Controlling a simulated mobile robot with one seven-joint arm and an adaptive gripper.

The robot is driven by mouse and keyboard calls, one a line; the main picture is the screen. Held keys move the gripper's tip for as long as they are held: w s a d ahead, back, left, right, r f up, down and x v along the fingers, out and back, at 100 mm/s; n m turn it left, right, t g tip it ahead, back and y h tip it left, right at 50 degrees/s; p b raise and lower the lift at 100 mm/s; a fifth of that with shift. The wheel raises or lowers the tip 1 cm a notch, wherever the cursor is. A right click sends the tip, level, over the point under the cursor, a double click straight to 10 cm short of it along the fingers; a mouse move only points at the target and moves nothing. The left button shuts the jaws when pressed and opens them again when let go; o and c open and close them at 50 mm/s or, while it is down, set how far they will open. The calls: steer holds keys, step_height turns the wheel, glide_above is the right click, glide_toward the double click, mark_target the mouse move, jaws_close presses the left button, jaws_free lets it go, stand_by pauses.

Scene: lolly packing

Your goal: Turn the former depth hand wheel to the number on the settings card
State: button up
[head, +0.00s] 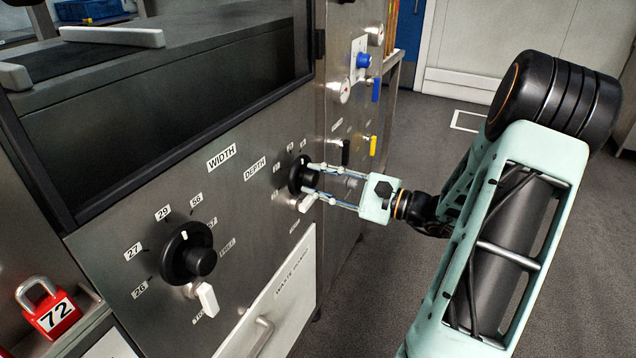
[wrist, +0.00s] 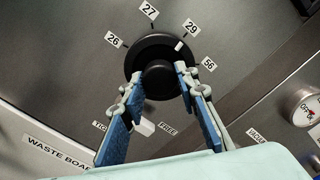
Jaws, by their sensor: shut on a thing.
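The black depth hand wheel (head: 300,176) is on the steel panel under the DEPTH label, partly hidden by my gripper (head: 317,182). In the wrist view the wheel (wrist: 136,60) is ringed by labels 26, 27, 29 and 56. Its white mark (wrist: 179,45) is at the upper right, pointing about at the 29 label (wrist: 191,27). My gripper (wrist: 159,78) has its blue-padded fingers on both sides of the wheel's central hub, shut on it. I cannot make out a settings card in either view.
A white lever (wrist: 145,127) sits below the wheel, between the TIG... and FREE labels. The WIDTH wheel (head: 177,258) is to the left, with its own lever (head: 207,299). Other knobs line the right panel.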

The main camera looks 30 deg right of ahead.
steer(key=shift+d, duration=0.1)
stand_by(0.3)
steer(key=o, duration=1.1)
steer(key=shift+o, duration=0.2)
steer(key=v, duration=1.2)
